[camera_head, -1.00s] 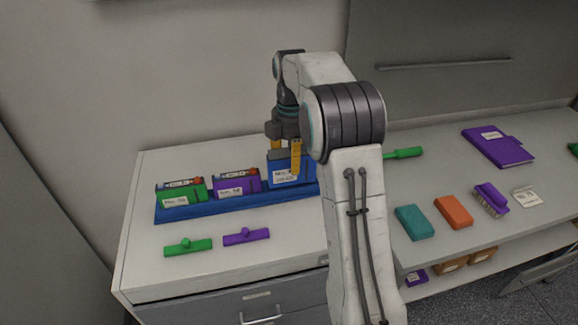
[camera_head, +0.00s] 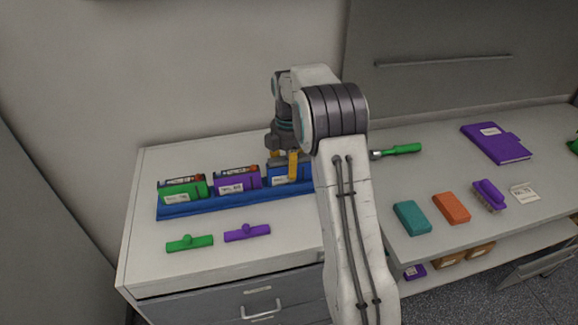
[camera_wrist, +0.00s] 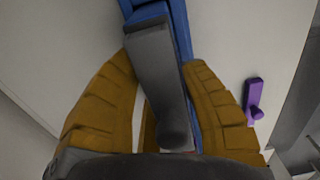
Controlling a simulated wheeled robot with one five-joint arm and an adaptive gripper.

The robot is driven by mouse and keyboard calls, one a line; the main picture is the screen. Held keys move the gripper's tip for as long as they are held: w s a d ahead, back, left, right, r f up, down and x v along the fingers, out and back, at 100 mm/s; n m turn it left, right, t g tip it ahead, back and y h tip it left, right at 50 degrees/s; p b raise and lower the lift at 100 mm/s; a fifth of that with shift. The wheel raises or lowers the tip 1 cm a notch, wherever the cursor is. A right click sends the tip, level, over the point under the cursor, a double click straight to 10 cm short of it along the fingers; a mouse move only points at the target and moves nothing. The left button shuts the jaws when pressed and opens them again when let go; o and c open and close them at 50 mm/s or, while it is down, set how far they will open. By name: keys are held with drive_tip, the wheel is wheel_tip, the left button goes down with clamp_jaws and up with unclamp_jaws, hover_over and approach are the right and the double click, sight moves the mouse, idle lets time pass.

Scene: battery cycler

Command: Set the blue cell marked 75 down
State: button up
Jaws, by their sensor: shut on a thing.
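The blue cell (camera_head: 278,171) stands upright at the right end of the blue tray (camera_head: 195,209), beside the purple cell. Its label is too small to read, and my arm hides its right part. My gripper (camera_head: 284,165) is over it, with its yellow fingers shut on its upper part. In the wrist view the fingers (camera_wrist: 165,110) flank a grey bar with a rounded end, and blue shows beyond it. Whether the cell's underside touches the tray is hidden.
A green cell (camera_head: 183,190) and a purple cell (camera_head: 236,180) stand in the tray. Green (camera_head: 189,243) and purple (camera_head: 247,232) T-shaped pieces lie in front. A green-handled tool (camera_head: 402,149) and teal (camera_head: 411,218) and orange (camera_head: 451,208) blocks lie right of my arm.

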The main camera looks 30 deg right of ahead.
idle(0.3)
drive_tip(key=o, duration=1.2)
drive_tip(key=shift+f, duration=0.1)
